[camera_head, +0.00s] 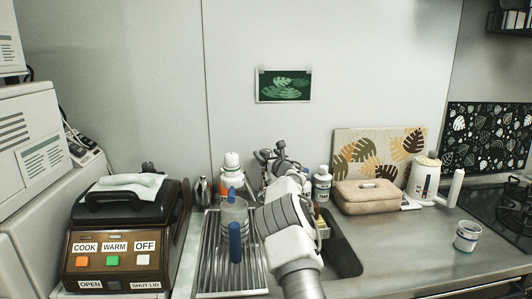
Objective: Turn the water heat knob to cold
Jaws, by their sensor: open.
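My arm reaches forward over the sink (348,262) toward the back wall. My gripper (268,158) is small and far off at the arm's end, open, in front of the wall near the back of the sink. Grey metal parts crowd around it, and I cannot tell clearly which belong to the tap. The water heat knob cannot be made out; my wrist and gripper cover that area. I cannot tell whether the gripper touches anything.
A ribbed drainer (216,268) left of the sink holds a clear cup (234,215) and a blue item (235,242). Bottles (322,184) stand behind. A black-lidded grill (122,230) is at left. A beige case (365,196) and a mug (467,236) are right; counter between is clear.

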